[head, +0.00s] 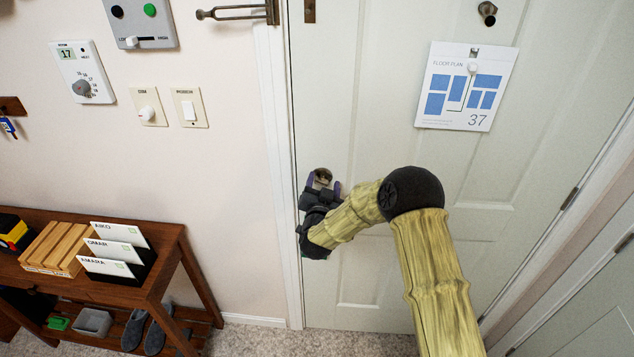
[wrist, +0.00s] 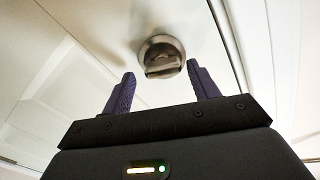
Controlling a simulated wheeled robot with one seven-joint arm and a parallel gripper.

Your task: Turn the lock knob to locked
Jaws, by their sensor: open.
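The lock knob (wrist: 162,57) is a round metal piece with a raised thumb-turn bar, set on the white door (head: 370,280). In the wrist view it sits beyond my fingertips, between them and a little above, and the bar looks roughly crosswise. In the head view the knob (head: 322,175) shows only partly behind my gripper (head: 324,184). My gripper also shows in the wrist view (wrist: 160,82), with its two purple fingers spread apart and nothing between them. I cannot tell whether a fingertip touches the knob.
A floor plan sign (head: 466,86) hangs on the door to the upper right. A swing-bar latch (head: 235,12) is at the top of the frame. Left are wall switches (head: 190,107), a thermostat (head: 82,72) and a wooden shelf (head: 165,262) with mail and shoes.

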